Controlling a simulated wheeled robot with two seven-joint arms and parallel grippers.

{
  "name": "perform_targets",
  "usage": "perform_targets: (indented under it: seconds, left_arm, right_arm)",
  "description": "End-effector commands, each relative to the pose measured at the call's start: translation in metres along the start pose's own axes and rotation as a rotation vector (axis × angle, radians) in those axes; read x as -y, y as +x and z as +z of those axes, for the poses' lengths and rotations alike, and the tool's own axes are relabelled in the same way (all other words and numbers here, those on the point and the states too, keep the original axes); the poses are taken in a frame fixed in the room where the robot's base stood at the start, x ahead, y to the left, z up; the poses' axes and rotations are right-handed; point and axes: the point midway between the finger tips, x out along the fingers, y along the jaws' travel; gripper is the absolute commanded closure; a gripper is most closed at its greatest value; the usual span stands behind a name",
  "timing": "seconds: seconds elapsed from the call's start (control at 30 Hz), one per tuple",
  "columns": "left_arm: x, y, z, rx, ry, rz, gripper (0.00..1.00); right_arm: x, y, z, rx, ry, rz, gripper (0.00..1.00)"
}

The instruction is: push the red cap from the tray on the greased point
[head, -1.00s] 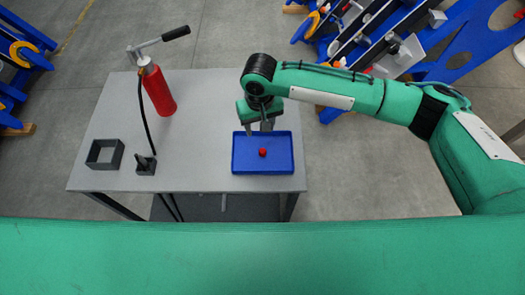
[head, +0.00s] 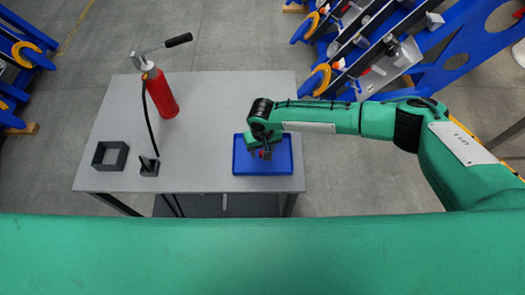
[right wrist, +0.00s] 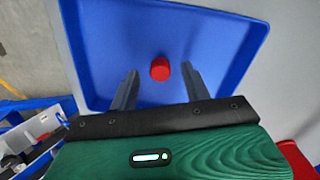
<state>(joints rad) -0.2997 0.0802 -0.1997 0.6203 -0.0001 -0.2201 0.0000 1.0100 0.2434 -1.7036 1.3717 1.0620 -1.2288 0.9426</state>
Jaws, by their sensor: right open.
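The red cap (right wrist: 160,69) lies on the floor of the blue tray (right wrist: 95,50) in the right wrist view. In the head view the cap (head: 266,155) shows partly behind my right gripper (head: 262,154), which is over the blue tray (head: 282,168). My right gripper (right wrist: 161,80) is open, its two fingers on either side of the cap in the wrist picture, with gaps between. I cannot tell how high the fingertips are above the tray floor. No greased point can be made out. My left gripper is not in view.
Blue machinery with rollers (head: 385,45) stands beyond the table at the upper right. The table's middle is clear.

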Motion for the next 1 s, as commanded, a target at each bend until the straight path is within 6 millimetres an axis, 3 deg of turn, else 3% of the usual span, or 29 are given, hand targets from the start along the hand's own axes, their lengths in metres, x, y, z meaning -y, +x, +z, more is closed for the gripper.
perform_targets:
  seconds: [0.3, 0.5, 0.57, 1.0]
  left_arm:
    - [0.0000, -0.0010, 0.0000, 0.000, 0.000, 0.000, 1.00]
    - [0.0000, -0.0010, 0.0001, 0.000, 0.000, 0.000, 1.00]
    - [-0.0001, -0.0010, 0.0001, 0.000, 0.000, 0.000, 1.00]
    - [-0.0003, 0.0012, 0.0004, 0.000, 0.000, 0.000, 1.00]
  right_arm:
    - [0.0001, 0.0064, 0.0000, -0.001, -0.001, -0.001, 0.52]
    - [0.0001, 0.0061, 0.0000, 0.000, 0.000, 0.000, 0.91]
    - [0.0000, 0.0061, 0.0000, 0.000, 0.000, 0.000, 0.99]
    - [0.0000, -0.0031, -0.0003, -0.001, 0.000, -0.001, 0.99]
